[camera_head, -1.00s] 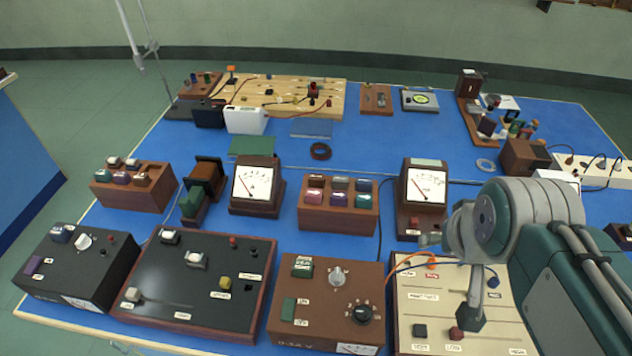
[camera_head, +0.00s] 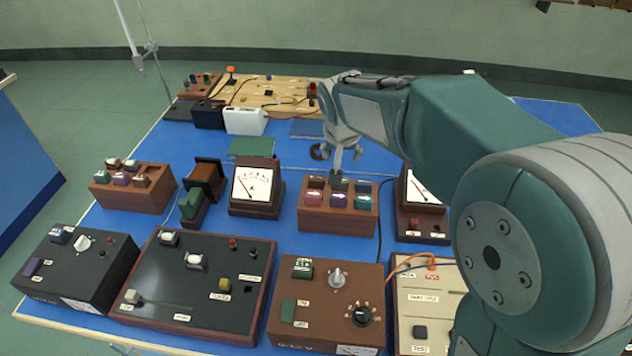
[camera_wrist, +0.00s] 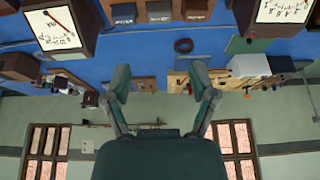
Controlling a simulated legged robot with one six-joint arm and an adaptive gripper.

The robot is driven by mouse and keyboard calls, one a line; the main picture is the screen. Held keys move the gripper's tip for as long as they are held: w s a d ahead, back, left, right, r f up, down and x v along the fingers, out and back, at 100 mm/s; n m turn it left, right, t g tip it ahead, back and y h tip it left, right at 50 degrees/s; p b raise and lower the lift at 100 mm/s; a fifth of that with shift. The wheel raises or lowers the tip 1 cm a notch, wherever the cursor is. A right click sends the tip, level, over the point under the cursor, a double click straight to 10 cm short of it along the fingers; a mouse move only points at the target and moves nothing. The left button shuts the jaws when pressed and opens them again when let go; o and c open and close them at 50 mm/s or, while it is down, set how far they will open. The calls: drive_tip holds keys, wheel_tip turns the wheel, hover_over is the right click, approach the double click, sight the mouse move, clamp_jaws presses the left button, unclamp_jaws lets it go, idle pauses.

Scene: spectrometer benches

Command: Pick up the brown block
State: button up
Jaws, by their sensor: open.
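A small brown block (camera_head: 316,182) sits in the back left place of the middle wooden rack (camera_head: 338,222), with dark, maroon, purple and teal blocks. In the wrist view, which is upside down, a brown block (camera_wrist: 195,9) shows at the top edge. Another brown block (camera_head: 141,181) sits in the left rack (camera_head: 128,198); I cannot tell which one the task means. My gripper (camera_head: 340,168) hangs near the back of the middle rack, fingers downward. In the wrist view my gripper (camera_wrist: 160,76) has its two fingers apart, with nothing between them.
Meters (camera_head: 255,188) stand on either side of the middle rack; my arm partly covers the right one (camera_head: 422,205). Control boxes (camera_head: 325,305) line the front of the blue bench. A dark ring (camera_head: 320,151) lies behind the rack. Wooden boards (camera_head: 285,95) lie farther back.

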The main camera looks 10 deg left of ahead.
approach(316, 177)
drive_tip(key=x, duration=0.5)
drive_tip(key=shift+w+d+r, duration=0.1)
drive_tip(key=shift+w, duration=0.15)
drive_tip(key=shift+s+x, duration=0.15)
drive_tip(key=shift+x, duration=1.2)
drive_tip(key=shift+s+x, duration=0.15)
drive_tip(key=shift+x, duration=1.25)
drive_tip(key=c, duration=0.9)
